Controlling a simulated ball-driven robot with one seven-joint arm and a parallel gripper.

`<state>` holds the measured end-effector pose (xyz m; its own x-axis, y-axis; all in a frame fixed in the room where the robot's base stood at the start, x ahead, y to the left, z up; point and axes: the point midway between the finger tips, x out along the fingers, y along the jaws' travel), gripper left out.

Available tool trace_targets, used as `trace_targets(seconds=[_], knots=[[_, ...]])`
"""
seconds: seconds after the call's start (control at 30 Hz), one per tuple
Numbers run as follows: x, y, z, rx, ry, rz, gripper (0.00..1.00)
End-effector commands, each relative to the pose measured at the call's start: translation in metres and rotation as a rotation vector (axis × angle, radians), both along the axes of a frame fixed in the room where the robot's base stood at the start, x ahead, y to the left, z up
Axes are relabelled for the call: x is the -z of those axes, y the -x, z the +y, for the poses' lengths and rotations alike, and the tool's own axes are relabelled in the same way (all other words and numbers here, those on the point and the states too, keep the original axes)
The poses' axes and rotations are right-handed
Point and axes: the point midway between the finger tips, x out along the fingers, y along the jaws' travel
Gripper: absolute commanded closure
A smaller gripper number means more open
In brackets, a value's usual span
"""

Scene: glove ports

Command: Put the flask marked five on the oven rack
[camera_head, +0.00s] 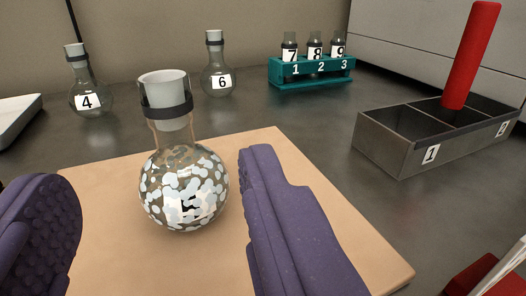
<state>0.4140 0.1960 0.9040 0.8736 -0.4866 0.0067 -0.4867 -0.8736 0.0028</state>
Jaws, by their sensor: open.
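A round glass flask (184,186) stands upright on a tan board, filled with pale flakes, with a dark band and a whitish stopper at its neck. Its label is mostly covered by the flakes' pattern, and I cannot read the number surely. My gripper (154,180) is open, with purple fingers on either side of the flask. The right finger is close beside it and the left finger is farther off, nearer the camera. Neither clearly touches it. Flasks marked 4 (88,88) and 6 (216,67) stand behind. I cannot make out an oven rack.
The tan board (300,235) lies on a dark bench. A teal rack (310,75) holds vials marked 7, 8 and 9 at the back. A grey divided box (385,148) with a red cylinder (471,55) stands right. A white object (17,118) is at the left edge.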

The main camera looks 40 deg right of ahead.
Motion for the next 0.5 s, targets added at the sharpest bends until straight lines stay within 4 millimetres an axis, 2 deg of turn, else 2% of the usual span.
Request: trace_targets(seconds=[0.17, 0.5], knots=[[0.0, -0.013, -0.007, 0.001, -0.002, 0.0, 0.4], [-0.002, -0.06, -0.031, 0.0, -0.004, 0.003, 0.4]])
